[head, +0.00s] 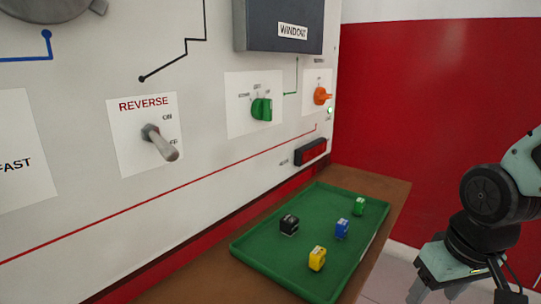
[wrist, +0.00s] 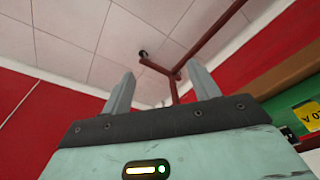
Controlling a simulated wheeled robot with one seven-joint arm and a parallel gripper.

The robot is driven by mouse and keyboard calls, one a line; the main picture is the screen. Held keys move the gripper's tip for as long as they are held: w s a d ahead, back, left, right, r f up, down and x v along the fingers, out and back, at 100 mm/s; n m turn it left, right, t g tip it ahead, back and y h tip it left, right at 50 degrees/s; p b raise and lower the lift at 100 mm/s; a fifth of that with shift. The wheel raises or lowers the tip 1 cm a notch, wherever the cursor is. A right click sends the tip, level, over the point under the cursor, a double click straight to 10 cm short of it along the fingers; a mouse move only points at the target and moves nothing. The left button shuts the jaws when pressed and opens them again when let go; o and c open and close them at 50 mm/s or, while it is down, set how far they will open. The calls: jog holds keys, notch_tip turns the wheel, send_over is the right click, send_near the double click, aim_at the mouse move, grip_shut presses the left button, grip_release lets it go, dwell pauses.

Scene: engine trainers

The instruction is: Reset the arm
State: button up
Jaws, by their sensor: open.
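My gripper (wrist: 162,92) shows in the wrist view with its two grey fingers spread apart and nothing between them. In the head view, part of my arm and gripper is at the right edge, to the right of the tray and apart from the panel. The fingertips are not clear in that view.
A white panel carries a REVERSE lever (head: 160,143), a green knob (head: 261,109) and an orange knob (head: 322,96). Below it, a green tray (head: 270,262) on a brown shelf (head: 385,187) holds black (head: 289,225), yellow (head: 317,258), blue (head: 342,229) and green (head: 359,206) blocks. A red wall stands behind.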

jog(key=s+a+r+n+g+p, duration=0.25)
jog(key=s+a+n, duration=0.35)
jog(key=s+a, duration=0.65)
notch_tip(320, 180, up, 27)
jog(key=w+p, duration=0.1)
jog(key=p, duration=2.4)
jog(key=shift+f+t, duration=0.15)
jog(key=shift+t, duration=0.1)
